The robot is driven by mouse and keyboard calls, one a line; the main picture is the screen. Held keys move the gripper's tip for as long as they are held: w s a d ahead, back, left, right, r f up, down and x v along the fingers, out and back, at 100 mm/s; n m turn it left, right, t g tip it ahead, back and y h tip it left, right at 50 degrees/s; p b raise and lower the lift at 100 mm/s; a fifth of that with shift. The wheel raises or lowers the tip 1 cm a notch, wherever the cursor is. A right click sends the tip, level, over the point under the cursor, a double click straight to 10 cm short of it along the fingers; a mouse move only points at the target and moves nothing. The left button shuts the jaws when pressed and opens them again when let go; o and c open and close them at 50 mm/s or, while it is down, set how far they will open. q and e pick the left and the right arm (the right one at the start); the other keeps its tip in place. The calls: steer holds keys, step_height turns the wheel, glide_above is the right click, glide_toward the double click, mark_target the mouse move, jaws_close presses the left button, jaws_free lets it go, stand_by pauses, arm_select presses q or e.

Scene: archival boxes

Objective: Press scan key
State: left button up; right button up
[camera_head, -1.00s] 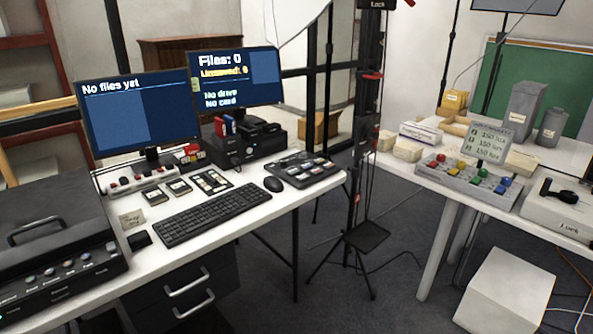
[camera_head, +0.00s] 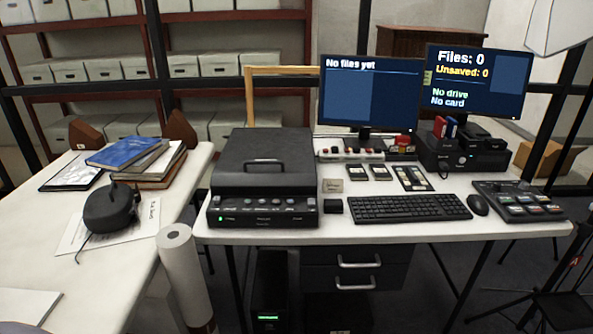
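A black flatbed scanner (camera_head: 264,165) with a handled lid, which looks closed, stands on the left part of the white desk. Its front panel (camera_head: 263,212) carries a row of several small round keys and a lit green light at its left end; the key labels are too small to read. The left monitor (camera_head: 370,95) reads "No files yet". The right monitor (camera_head: 476,85) reads "Files: 0", "Unsaved: 0", "No drive" and "No card". Neither of my grippers is in view.
A keyboard (camera_head: 410,208), a mouse (camera_head: 478,205) and a control pad (camera_head: 520,202) lie right of the scanner. A side table (camera_head: 40,230) at left holds books (camera_head: 125,152) and a dark round device (camera_head: 110,208). A white paper roll (camera_head: 183,272) stands upright before the gap between the tables.

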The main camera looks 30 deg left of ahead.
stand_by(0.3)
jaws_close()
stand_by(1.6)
